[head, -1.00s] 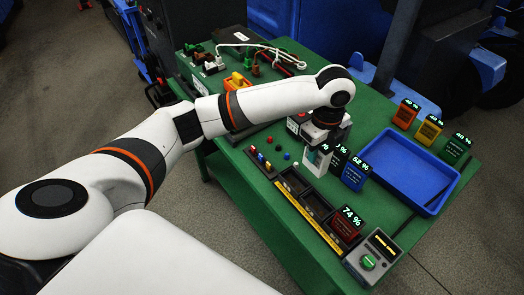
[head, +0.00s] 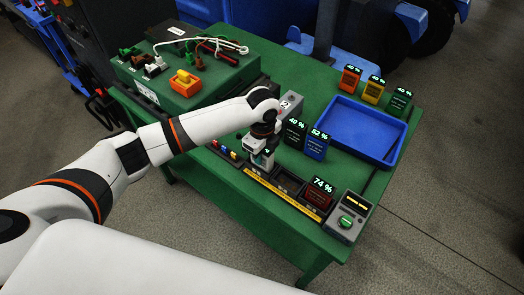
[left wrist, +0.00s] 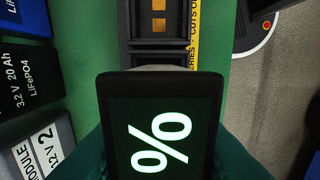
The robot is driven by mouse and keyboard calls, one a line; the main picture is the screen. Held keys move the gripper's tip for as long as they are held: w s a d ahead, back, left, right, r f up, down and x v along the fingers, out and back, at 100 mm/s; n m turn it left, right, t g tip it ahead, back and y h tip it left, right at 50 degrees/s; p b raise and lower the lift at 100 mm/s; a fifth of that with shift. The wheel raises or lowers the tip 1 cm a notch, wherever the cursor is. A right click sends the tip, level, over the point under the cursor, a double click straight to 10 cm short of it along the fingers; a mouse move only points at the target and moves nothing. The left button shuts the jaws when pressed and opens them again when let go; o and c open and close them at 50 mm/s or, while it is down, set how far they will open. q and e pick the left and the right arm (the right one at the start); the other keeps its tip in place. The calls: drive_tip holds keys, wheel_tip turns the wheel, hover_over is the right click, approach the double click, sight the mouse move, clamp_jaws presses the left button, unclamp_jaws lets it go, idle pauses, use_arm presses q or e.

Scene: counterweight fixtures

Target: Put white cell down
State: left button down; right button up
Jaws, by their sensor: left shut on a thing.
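My left gripper (head: 263,153) is shut on the white cell (head: 261,161) and holds it upright at the left slot of the black rack (head: 288,185). In the left wrist view the cell's dark display (left wrist: 160,128) shows a large percent sign; its number is hidden. I cannot tell whether the cell's bottom is above the slot or inside it. A dark red cell (head: 318,196) reading 74 % stands in the right slot. My right gripper is not in view.
A black cell (head: 293,132) and a blue cell (head: 316,146) stand behind the rack.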

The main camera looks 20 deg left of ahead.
use_arm(q)
drive_tip(key=shift+f, duration=0.1)
drive_tip(key=c, duration=1.1)
unclamp_jaws()
wheel_tip(320, 180, up, 12)
drive_tip(key=shift+r+b, duration=0.15)
drive_tip(key=shift+b, duration=0.5)
